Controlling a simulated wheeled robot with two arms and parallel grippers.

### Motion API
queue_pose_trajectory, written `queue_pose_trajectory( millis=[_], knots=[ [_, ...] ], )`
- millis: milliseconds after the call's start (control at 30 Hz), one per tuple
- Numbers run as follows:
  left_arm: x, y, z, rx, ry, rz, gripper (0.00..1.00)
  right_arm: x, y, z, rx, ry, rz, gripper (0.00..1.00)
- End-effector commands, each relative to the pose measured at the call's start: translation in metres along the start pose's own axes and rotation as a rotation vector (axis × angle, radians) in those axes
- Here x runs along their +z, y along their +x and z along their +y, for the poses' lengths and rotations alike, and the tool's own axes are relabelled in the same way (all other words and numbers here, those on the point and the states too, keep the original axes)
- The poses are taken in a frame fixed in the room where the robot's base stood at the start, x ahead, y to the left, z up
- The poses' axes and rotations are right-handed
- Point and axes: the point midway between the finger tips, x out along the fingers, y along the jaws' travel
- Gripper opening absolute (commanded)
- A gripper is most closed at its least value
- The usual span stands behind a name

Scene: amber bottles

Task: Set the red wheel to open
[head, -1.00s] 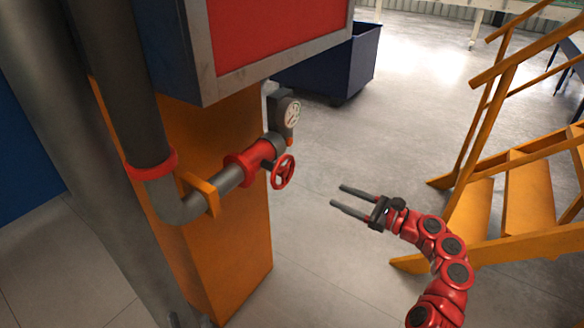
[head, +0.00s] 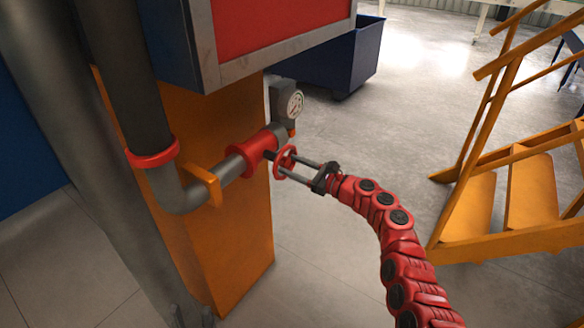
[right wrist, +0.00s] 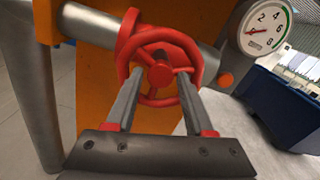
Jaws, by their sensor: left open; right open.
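The red wheel (head: 287,153) is a small spoked handwheel on the grey pipe (head: 228,173), beside a red flange (head: 250,152). In the right wrist view the wheel (right wrist: 161,74) faces me, its hub between my finger tips. My right gripper (head: 284,165) is open, with its fingers reaching to the wheel's rim. In the right wrist view the gripper's (right wrist: 159,78) two finger tips overlap the rim on either side of the hub. I cannot tell whether they touch it. My left gripper is not in view.
A pressure gauge (right wrist: 264,27) sits just right of the wheel. Behind the pipe stands an orange column (head: 235,245), with a red-panelled grey box (head: 275,72) above. A blue bin (head: 335,62) is behind. Orange stairs (head: 510,200) stand at right, with open floor between.

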Motion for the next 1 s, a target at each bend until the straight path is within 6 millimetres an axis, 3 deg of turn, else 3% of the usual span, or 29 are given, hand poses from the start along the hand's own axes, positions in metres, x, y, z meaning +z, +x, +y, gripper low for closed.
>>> queue_pose_trajectory(
  millis=[333, 367, 667, 1000],
  knots=[
    [0.0003, -0.0011, 0.0000, 0.000, 0.000, 0.000, 0.50, 0.0011, 0.0045, -0.0007, -0.001, -0.001, 0.000, 0.54],
    [0.0002, -0.0011, 0.0000, 0.000, 0.000, 0.000, 0.50, 0.0010, 0.0045, -0.0007, -0.001, -0.001, 0.000, 0.52],
    [0.0002, -0.0011, 0.0001, 0.000, 0.000, 0.000, 0.50, 0.0009, 0.0043, -0.0006, -0.001, -0.001, 0.000, 0.00],
    [0.0008, -0.0042, 0.0002, 0.000, 0.000, 0.000, 0.50, -0.0004, 0.0046, 0.0002, 0.000, -0.030, 0.000, 0.00]
  ],
)
